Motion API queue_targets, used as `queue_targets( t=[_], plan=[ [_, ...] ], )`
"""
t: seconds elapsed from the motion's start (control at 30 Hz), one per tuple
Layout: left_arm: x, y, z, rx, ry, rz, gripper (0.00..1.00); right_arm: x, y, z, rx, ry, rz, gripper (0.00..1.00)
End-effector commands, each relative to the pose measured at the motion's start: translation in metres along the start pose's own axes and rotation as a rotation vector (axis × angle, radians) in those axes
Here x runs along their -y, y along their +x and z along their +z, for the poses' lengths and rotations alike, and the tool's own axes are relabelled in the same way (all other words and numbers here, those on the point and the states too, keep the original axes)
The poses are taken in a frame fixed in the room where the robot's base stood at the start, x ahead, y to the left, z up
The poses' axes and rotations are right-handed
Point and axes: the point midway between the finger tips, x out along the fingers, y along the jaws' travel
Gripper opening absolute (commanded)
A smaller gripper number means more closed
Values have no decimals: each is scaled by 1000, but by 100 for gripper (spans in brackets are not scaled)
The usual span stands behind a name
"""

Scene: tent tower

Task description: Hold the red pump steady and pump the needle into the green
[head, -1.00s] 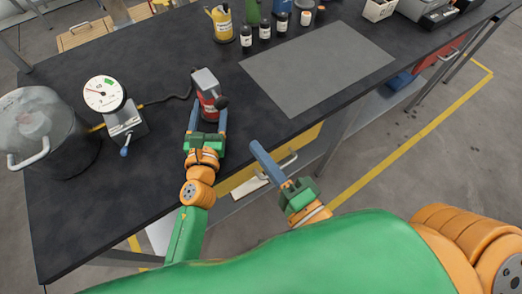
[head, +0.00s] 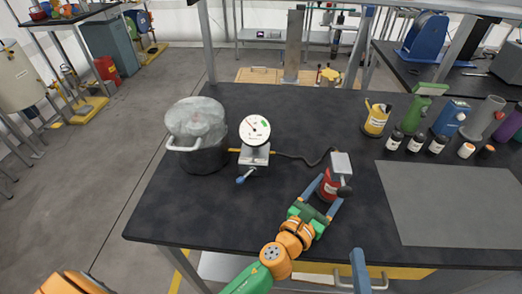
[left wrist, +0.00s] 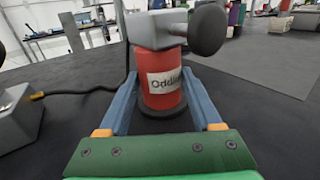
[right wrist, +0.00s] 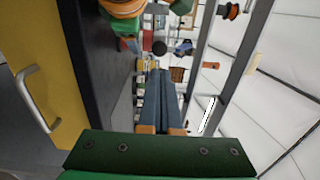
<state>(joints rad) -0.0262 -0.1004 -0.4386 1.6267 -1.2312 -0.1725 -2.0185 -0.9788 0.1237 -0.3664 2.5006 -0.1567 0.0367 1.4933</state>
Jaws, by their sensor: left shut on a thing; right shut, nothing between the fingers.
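The red pump (head: 328,186), with a grey head and a black round knob (head: 345,191), stands upright on the dark bench. My left gripper (head: 329,193) is shut on its red body, one blue finger on each side; the left wrist view shows the red pump (left wrist: 160,82) between the fingers. The round white gauge (head: 255,129) stands left of the pump, with a green patch on its right side. Its needle is thin and appears outside the green. My right gripper (head: 358,258) is shut and empty, low at the bench's front edge, apart from the pump; its fingers show in the right wrist view (right wrist: 158,78).
A dark hose (head: 300,157) links gauge and pump. A grey pot with a cloudy lid (head: 197,122) stands left of the gauge. A grey mat (head: 455,203) lies right of the pump. Bottles and a yellow can (head: 376,120) stand behind the mat. The bench front left is clear.

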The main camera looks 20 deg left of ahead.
Motion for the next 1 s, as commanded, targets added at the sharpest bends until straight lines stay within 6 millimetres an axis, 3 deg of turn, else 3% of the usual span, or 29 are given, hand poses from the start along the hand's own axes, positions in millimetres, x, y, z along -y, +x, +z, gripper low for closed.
queue_targets(
  t=[0.4, 0.5, 0.57, 0.67, 0.73, 0.8, 0.9, 1.0],
  plan=[
    [0, 0, 0, -1, 0, 1, 0, 0, 0, 0, 0, 0, 0, 0],
    [0, 0, 0, -1, 0, 1, 0, 10, 5, 2, 10, -26, -49, 0],
    [0, 0, 0, -1, 0, 1, 0, 29, 14, 6, 28, -79, -147, 0],
    [0, 0, 0, -1, 0, 1, 0, 87, 28, 24, 82, -240, -435, 0],
    [0, 0, 0, -1, 0, 1, 0, 132, 27, 46, 129, -384, -684, 0],
    [0, 0, 0, -1, 0, 1, 0, 168, 14, 72, 178, -533, -933, 0],
    [0, 0, 0, -1, 0, 1, 0, 199, -14, 112, 252, -757, -1286, 0],
    [0, 0, 0, -1, 0, 1, 0, 204, -48, 148, 339, -989, -1634, 0]
  ],
)
